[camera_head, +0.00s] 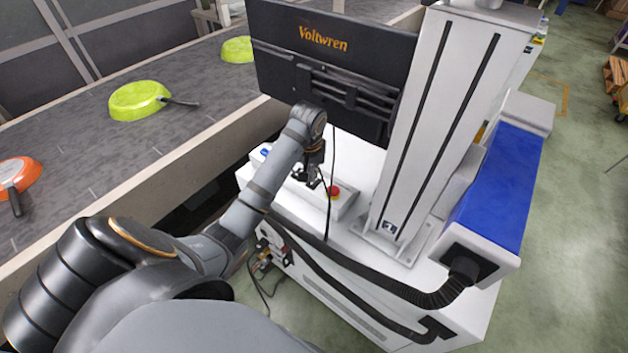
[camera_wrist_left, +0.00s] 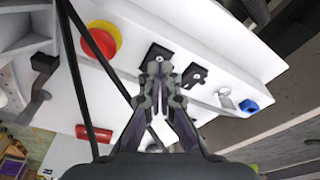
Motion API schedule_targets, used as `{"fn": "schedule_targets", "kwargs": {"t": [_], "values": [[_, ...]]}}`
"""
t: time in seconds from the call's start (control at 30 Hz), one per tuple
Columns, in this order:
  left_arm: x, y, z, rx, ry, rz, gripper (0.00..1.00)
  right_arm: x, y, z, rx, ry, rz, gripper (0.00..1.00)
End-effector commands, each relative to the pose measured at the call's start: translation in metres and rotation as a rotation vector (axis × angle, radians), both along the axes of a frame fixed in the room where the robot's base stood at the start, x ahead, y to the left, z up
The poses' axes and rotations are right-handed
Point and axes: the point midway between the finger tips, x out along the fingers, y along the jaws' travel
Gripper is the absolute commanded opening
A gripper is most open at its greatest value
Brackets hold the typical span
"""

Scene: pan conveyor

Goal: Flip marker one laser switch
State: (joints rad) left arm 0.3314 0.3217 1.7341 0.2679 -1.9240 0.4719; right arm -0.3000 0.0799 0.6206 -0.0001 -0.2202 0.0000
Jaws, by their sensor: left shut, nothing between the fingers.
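The marker is a white machine cabinet with a tall white column (camera_head: 420,110) and a blue laser body (camera_head: 505,190). Its sloped control panel shows in the left wrist view, with a red stop button on a yellow ring (camera_wrist_left: 103,40), a black switch plate (camera_wrist_left: 152,55), a second black switch plate (camera_wrist_left: 194,76), a key switch (camera_wrist_left: 225,97) and a blue button (camera_wrist_left: 249,106). No label tells which is the laser switch. My left gripper (camera_wrist_left: 164,80) is shut and empty, its tips over the first black plate; I cannot tell if they touch. In the head view my left gripper (camera_head: 311,181) is left of the red button (camera_head: 333,191).
A black monitor (camera_head: 325,60) marked Voltwren stands behind the panel. A thin black cable (camera_head: 330,150) hangs close beside my gripper. A conveyor (camera_head: 75,140) carries green pans (camera_head: 138,100) and an orange pan (camera_head: 18,175) at left. Corrugated hoses (camera_head: 430,295) run along the cabinet front.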

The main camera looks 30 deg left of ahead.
Motion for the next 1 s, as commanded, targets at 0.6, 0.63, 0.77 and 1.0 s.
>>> {"fn": "schedule_targets", "kwargs": {"t": [0.6, 0.63, 0.77, 1.0], "values": [[0.0, 0.0, -0.007, 0.0, 0.0, 0.0, 0.0, 0.0, 0.0, -0.001, 0.0, 0.0, 0.0, 0.4], [0.0, 0.0, -0.007, 0.0, 0.0, 0.0, 0.0, 0.0, 0.0, -0.001, 0.0, 0.0, 0.0, 0.4], [0.0, 0.0, -0.009, 0.0, 0.0, 0.0, 0.0, 0.0, 0.0, -0.001, 0.0, 0.0, 0.0, 0.4], [0.0, 0.0, -0.013, 0.0, 0.0, 0.0, 0.0, 0.0, 0.0, -0.002, 0.0, 0.001, 0.0, 0.4]]}}
